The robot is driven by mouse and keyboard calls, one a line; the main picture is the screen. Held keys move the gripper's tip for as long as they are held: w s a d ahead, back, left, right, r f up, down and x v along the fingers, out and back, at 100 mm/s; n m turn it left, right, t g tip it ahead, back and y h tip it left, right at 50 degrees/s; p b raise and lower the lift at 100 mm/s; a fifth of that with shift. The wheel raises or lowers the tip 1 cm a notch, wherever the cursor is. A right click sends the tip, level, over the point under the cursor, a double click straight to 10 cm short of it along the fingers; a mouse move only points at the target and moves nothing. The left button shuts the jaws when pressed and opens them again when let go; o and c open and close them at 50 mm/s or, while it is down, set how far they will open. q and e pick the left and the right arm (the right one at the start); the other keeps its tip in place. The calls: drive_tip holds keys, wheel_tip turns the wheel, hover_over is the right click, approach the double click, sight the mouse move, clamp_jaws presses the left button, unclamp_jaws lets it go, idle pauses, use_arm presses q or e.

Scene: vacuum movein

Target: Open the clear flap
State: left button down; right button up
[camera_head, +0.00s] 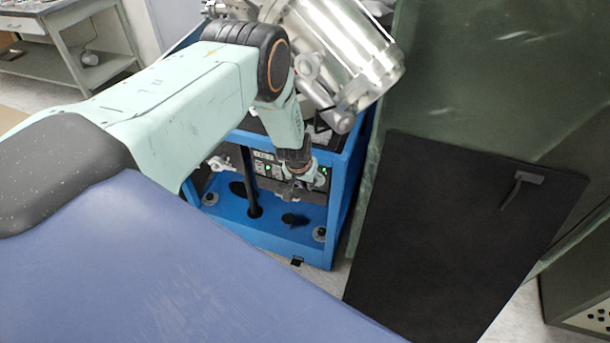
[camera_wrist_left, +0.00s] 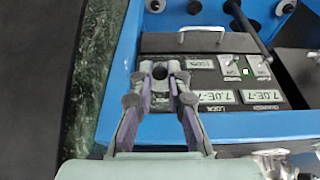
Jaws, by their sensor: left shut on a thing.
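The clear flap (camera_head: 480,75) looks like a large greenish see-through sheet on the right in the head view. Its edge (camera_wrist_left: 95,70) also shows at the left in the left wrist view. My left gripper (camera_head: 296,188) is in front of the control panel of a blue cart, to the left of the flap and apart from it. In the left wrist view my left gripper (camera_wrist_left: 160,75) has its fingers closed around a small dark thing that I cannot identify. My right gripper is not in view.
The blue cart (camera_head: 340,205) carries a shiny metal vacuum chamber (camera_head: 345,50). The control panel (camera_wrist_left: 215,85) has switches and lit displays. A black panel with a handle (camera_head: 445,240) stands in front of the flap's lower part. A grey bench (camera_head: 75,60) is far left.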

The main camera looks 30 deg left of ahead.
use_arm(q)
drive_tip(key=shift+w+r+g+p, duration=0.3)
drive_tip(key=shift+r+p, duration=0.2)
drive_tip(key=shift+p, duration=0.45)
drive_tip(key=shift+w+r, duration=0.1)
drive_tip(key=shift+w, duration=0.05)
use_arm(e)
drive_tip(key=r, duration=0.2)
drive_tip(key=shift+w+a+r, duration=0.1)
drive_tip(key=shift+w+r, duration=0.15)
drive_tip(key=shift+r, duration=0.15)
use_arm(q)
drive_tip(key=shift+w+a+r+g+b, duration=0.15)
drive_tip(key=shift+r+g+b, duration=0.2)
drive_tip(key=shift+g+b, duration=0.2)
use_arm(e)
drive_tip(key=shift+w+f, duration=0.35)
